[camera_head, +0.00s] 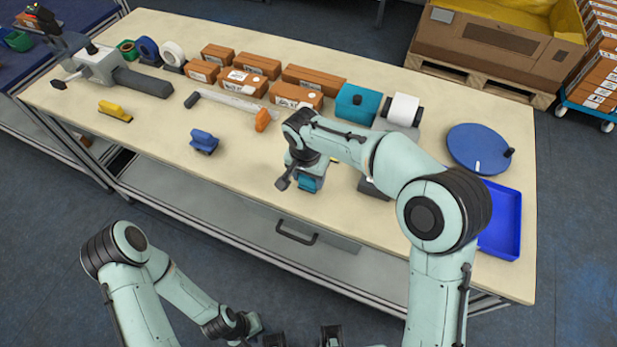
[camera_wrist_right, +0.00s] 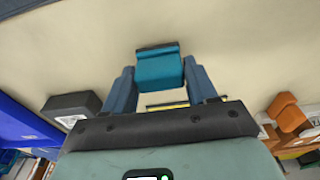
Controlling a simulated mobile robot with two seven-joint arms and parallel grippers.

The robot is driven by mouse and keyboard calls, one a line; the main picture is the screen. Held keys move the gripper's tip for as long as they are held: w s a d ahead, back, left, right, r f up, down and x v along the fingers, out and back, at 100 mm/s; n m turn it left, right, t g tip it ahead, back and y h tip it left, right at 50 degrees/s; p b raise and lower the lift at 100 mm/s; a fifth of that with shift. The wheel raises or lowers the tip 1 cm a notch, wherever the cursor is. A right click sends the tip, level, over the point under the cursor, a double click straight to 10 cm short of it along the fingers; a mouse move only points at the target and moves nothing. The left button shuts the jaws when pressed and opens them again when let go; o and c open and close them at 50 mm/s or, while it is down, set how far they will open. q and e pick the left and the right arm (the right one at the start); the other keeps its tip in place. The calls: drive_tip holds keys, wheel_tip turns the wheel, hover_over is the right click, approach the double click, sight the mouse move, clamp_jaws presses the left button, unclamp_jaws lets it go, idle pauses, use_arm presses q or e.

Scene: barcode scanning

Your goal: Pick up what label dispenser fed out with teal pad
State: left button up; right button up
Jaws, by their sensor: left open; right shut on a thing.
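My right gripper (camera_head: 304,180) is shut on the teal pad (camera_head: 308,185), above the front middle of the table. In the right wrist view the teal pad (camera_wrist_right: 160,68) sits between the two fingers of my right gripper (camera_wrist_right: 161,88). A white roll (camera_head: 403,110) on a grey stand, which looks like the label dispenser, is behind my right forearm, beside a teal box (camera_head: 357,105). My arm hides part of its front, and I cannot make out a fed-out label. My left gripper (camera_head: 301,338) is open and low at the bottom edge, away from the table.
A blue pad (camera_head: 203,142) and a yellow pad (camera_head: 115,110) stand on the table (camera_head: 240,185) to the left. Brown boxes (camera_head: 243,82) line the back. A blue disc (camera_head: 478,149) and a blue tray (camera_head: 502,222) are at the right. The front left is clear.

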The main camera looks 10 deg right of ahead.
use_arm(q)
drive_tip(key=w+r+p, duration=0.1)
drive_tip(key=r, duration=0.1)
drive_tip(key=w+r+p, duration=0.1)
drive_tip(key=r+p, duration=0.1)
drive_tip(key=shift+w, duration=0.4)
use_arm(e)
wheel_tip(320, 180, up, 19)
drive_tip(key=shift+r, duration=0.2)
drive_tip(key=o, duration=0.4)
drive_tip(key=c, duration=0.4)
